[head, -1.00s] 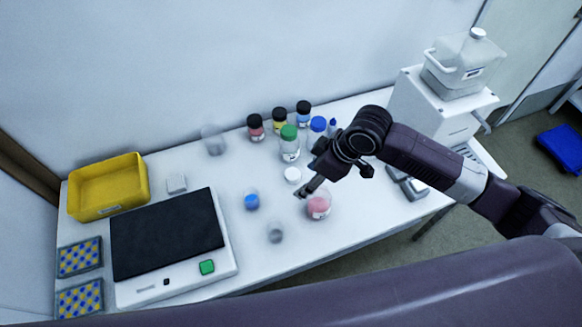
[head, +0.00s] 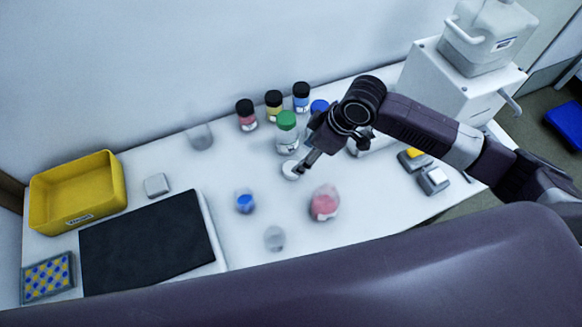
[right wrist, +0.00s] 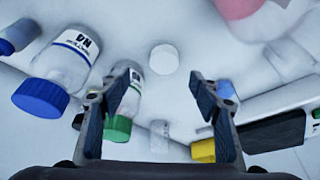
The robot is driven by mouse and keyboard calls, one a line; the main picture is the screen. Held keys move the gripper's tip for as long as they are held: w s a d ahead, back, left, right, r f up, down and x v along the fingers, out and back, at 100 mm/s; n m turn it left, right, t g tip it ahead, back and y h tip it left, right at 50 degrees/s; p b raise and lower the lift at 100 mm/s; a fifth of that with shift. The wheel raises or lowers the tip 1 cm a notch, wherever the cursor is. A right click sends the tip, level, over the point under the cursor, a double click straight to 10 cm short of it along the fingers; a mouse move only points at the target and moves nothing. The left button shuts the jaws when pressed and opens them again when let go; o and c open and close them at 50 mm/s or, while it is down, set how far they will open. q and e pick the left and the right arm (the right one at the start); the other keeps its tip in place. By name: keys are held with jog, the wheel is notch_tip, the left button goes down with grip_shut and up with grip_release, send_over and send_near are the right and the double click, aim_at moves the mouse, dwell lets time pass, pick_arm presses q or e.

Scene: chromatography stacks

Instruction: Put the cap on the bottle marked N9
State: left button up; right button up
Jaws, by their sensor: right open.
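A round white cap (head: 290,170) lies on the white table; it also shows in the right wrist view (right wrist: 164,58), just beyond and between my fingertips. My right gripper (head: 302,169) is open and empty, its fingertips close beside the cap in the head view; its two fingers also show in the right wrist view (right wrist: 163,82). An uncapped-looking bottle with pink contents (head: 324,204) stands to the right of the cap, and part of it shows in the right wrist view (right wrist: 238,6). I cannot read an N9 mark on any bottle. My left gripper is out of view.
A green-capped bottle (head: 287,133) and a blue-capped bottle (right wrist: 65,70), its label resembling N4, stand near the gripper. Several small dark-capped bottles stand behind. A yellow tray (head: 117,190) is far left.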

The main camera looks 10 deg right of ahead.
jog(key=shift+x, duration=1.25)
jog(key=shift+s, duration=0.1)
jog(key=shift+a+f+p, duration=0.25)
jog(key=shift+f+p, duration=0.15)
jog(key=shift+p+x, duration=0.4)
jog(key=shift+x, duration=1.75)
jog(key=shift+s+a, duration=0.1)
jog(key=shift+c, duration=0.6)
jog(key=c, duration=0.9)
jog(key=shift+c, duration=0.2)
